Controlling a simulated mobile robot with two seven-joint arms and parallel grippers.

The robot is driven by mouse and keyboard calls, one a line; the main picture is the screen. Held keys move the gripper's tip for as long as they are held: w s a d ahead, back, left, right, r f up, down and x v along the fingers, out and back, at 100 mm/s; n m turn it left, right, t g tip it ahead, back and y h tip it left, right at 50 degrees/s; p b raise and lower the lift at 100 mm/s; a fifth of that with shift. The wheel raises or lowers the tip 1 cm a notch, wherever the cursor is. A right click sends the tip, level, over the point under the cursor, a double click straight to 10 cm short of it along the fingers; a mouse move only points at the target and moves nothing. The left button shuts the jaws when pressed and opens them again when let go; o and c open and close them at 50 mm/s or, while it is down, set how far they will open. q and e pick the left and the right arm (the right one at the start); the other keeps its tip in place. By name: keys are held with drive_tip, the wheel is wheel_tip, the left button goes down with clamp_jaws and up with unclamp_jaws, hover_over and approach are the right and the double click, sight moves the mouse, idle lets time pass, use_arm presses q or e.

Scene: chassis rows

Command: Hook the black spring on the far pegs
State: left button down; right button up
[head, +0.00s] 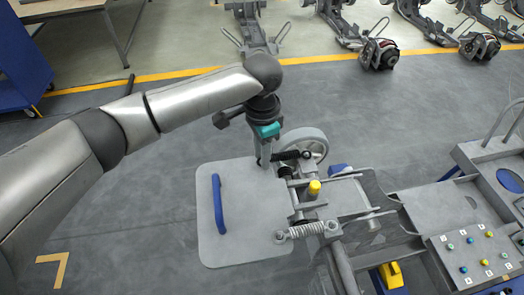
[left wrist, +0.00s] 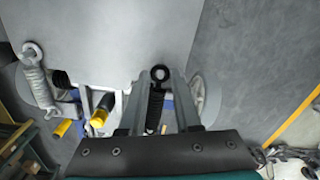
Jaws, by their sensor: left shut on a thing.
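My left gripper (head: 266,160) points down over the far edge of the grey plate and is shut on the black spring (head: 287,155). In the left wrist view, the black spring (left wrist: 155,112) lies between the two fingers of the left gripper (left wrist: 160,76), its dark end ring showing near the fingertips. The far pegs are hidden or too small to make out, so I cannot tell whether the spring touches them. A silver spring (head: 300,232) spans the near side of the mechanism; it also shows in the left wrist view (left wrist: 38,80). My right gripper is not in view.
The grey plate (head: 207,240) has a blue handle (head: 218,203). A yellow-topped post (head: 314,187) stands between the springs, and a grey wheel (head: 312,140) is just beyond. A button panel (head: 480,258) is at the right. The floor left of the plate is clear.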

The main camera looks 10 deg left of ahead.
use_arm(q)
drive_tip(key=shift+f, duration=0.65)
drive_tip(key=c, duration=0.5)
unclamp_jaws()
wheel_tip(320, 180, up, 15)
drive_tip(key=shift+r+b, duration=0.1)
drive_tip(key=shift+b, duration=0.2)
